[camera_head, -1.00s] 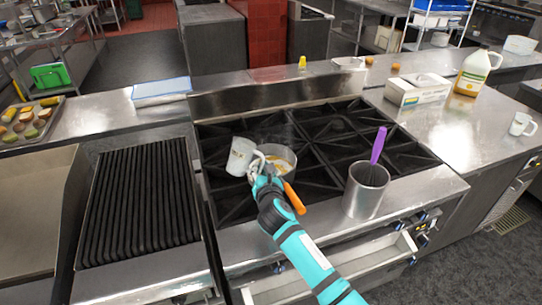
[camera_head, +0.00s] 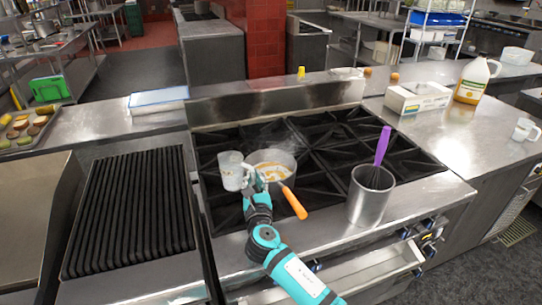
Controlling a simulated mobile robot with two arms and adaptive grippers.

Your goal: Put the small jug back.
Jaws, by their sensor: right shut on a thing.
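The small jug (camera_head: 232,172) is white and sits in my right gripper (camera_head: 254,181), which is shut on its handle side. The jug is just left of the pan, over the stove, and looks nearly upright. Its inside is hard to make out. The pan (camera_head: 287,158) stands on the stove grates with streaky orange-brown contents and an orange handle pointing toward the front right. My left gripper is not in view.
A steel pot (camera_head: 369,207) with a purple-handled whisk stands at the stove's front right. A ridged grill lies left.

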